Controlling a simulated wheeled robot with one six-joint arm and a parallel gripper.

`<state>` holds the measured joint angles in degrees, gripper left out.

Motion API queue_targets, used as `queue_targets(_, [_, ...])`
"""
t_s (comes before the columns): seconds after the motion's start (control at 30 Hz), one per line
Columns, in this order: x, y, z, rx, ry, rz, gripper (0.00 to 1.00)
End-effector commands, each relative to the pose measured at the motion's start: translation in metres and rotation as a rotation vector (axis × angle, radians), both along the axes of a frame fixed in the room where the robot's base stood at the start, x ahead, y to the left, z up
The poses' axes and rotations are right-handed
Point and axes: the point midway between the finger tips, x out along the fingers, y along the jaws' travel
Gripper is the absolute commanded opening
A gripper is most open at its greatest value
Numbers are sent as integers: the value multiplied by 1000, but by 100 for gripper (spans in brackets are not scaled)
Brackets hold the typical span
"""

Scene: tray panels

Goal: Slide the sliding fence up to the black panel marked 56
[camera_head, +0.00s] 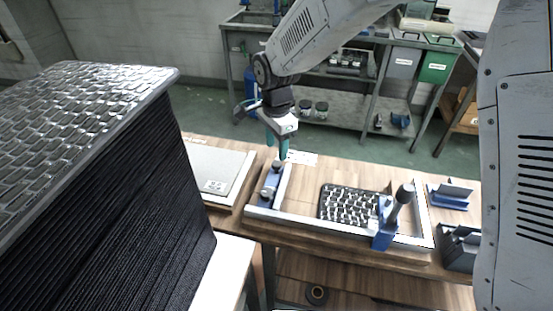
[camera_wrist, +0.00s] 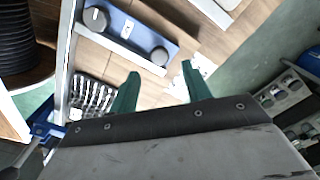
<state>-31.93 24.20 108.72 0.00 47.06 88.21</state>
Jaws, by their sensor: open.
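The sliding fence (camera_head: 270,182), a blue block with two round grey knobs along a white bar, is at the left end of the white frame on the bench. It also shows at the top of the wrist view (camera_wrist: 130,32). A black patterned panel (camera_head: 345,206) lies inside the frame, to the right of the fence with bare wood between; it shows in the wrist view too (camera_wrist: 92,95). I cannot read a 56 on it. My gripper (camera_head: 277,150) has green fingers, apart and empty (camera_wrist: 158,82), above the far end of the fence.
A blue clamp with a grey handle (camera_head: 385,232) stands at the frame's front right. Blue and grey holders (camera_head: 450,195) lie right of the frame. A tall stack of black panels (camera_head: 120,190) fills the left. A grey plate (camera_head: 212,172) lies left of the fence.

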Motion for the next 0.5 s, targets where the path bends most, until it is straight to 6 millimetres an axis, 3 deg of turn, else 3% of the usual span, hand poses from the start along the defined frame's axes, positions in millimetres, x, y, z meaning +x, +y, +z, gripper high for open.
queue_targets(0.2, [-1, -1, -37, -2, 2, 2, 48])
queue_targets(0.5, [0, 0, -55, 0, 0, 2, 48])
